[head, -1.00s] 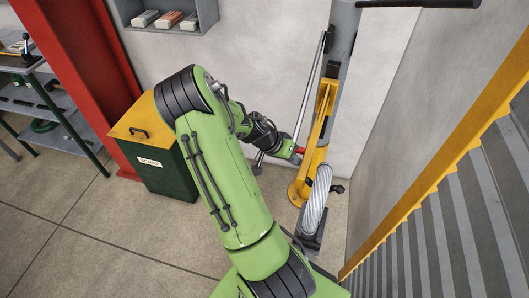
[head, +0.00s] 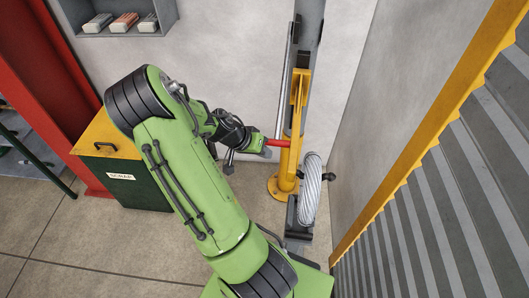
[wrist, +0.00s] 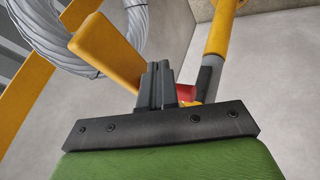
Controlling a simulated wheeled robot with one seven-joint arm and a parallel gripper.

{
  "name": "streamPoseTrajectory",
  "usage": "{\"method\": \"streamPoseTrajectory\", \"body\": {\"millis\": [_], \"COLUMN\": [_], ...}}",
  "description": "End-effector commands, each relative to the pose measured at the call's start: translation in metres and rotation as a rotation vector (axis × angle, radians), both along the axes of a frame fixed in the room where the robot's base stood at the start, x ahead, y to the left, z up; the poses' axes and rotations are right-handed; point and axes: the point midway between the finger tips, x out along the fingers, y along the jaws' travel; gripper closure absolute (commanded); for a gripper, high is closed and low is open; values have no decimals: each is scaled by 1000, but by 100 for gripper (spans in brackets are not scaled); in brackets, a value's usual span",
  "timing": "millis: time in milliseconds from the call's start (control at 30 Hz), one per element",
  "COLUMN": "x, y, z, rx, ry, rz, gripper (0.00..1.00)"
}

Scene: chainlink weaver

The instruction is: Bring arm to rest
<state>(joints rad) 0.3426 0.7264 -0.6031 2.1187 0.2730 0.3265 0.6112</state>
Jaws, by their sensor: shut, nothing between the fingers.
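My green arm reaches across the head view, with my gripper (head: 260,142) at its end beside the yellow post (head: 285,165). In the wrist view my gripper (wrist: 157,82) has its dark fingers together, with nothing between them. A red part (head: 278,142) shows between the gripper and the post; in the wrist view the red part (wrist: 186,92) lies behind and right of the fingers. I cannot tell whether they touch. A yellow bar (wrist: 106,52) passes close behind the fingers at the left.
A grey wire coil (head: 310,192) stands upright just right of the post. A green scrap bin (head: 146,182) with a yellow lid is left of my arm. A wall shelf (head: 165,20) holds several blocks. A ribbed, yellow-edged barrier (head: 430,225) closes the right. Open floor (head: 90,235) lies at lower left.

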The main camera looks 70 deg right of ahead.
Motion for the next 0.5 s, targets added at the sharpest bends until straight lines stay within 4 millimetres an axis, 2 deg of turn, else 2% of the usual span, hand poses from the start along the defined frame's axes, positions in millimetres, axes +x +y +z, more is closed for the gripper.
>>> {"method": "streamPoseTrajectory", "body": {"millis": [100, 300, 500], "x": [13, 29, 34], "y": [14, 35, 42], "z": [26, 60, 71], "rx": [-2, -1, 0], "ry": [-9, -10, -9], "rz": [8, 10, 8], "gripper": [100, 100, 100]}}
